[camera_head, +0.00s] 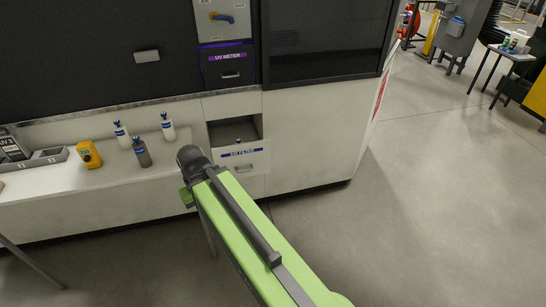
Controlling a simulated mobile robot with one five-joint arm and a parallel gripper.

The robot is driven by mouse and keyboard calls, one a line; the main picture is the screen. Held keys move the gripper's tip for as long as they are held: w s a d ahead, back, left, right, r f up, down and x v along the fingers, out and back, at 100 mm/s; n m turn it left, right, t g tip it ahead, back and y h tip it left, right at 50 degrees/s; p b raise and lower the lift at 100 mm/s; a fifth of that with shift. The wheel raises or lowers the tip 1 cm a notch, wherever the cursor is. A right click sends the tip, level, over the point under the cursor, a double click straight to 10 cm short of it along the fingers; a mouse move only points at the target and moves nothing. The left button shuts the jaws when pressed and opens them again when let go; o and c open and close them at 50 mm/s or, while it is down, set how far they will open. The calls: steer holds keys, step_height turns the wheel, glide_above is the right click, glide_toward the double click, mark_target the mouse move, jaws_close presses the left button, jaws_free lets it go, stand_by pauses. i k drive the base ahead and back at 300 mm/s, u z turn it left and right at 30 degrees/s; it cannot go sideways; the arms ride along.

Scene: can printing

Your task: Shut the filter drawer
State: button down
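The filter drawer (255,160) is a white-fronted drawer low in the big machine, with a blue "AIR FILTER" label and a small handle (243,168). It stands pulled out, and its dark inside shows behind the front. A small dark knob shows at the top of its front edge. My green arm reaches up from the lower right and ends in a dark joint just left of the drawer front. My gripper's fingers do not show, and I cannot tell if anything touches the drawer.
A white side table (100,187) stands left of the drawer with several bottles, a yellow device (89,154) and a grey tray. A "UV METER" drawer (228,69) sits above. Open grey floor (430,200) lies to the right, with a small table (515,52) farther back.

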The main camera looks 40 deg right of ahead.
mark_target(251, 158)
steer(key=i, duration=1.35)
steer(key=u, duration=0.1)
